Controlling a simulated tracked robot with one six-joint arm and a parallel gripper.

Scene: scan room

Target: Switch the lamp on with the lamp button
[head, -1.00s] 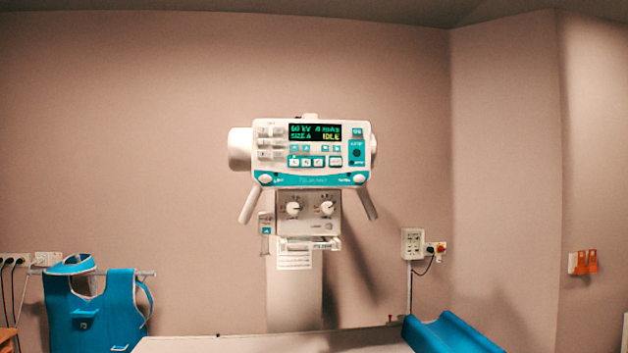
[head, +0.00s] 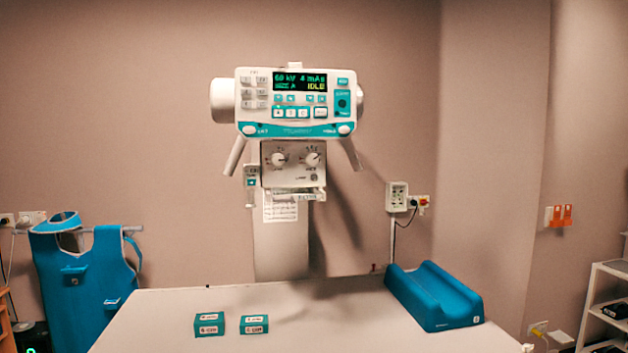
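The X-ray head with its white and teal control panel (head: 297,103) hangs at the upper middle of the head view. Its display (head: 300,81) reads 60 kV, 4 mAs and IDLE. Below it is a grey collimator box (head: 293,163) with two round white knobs, the left knob (head: 278,160) and the right knob (head: 312,159). Small lettering under the knobs seems to read LAMP, with a small pale round button (head: 314,177) beside it. No light patch is clearly visible on the table. My gripper is not in view.
A pale table (head: 240,305) spans the front, with two small teal boxes, a left box (head: 209,323) and a right box (head: 254,324). A blue trough-shaped cushion (head: 434,295) lies at its right. A blue apron (head: 82,275) hangs at left; a shelf (head: 605,305) stands at right.

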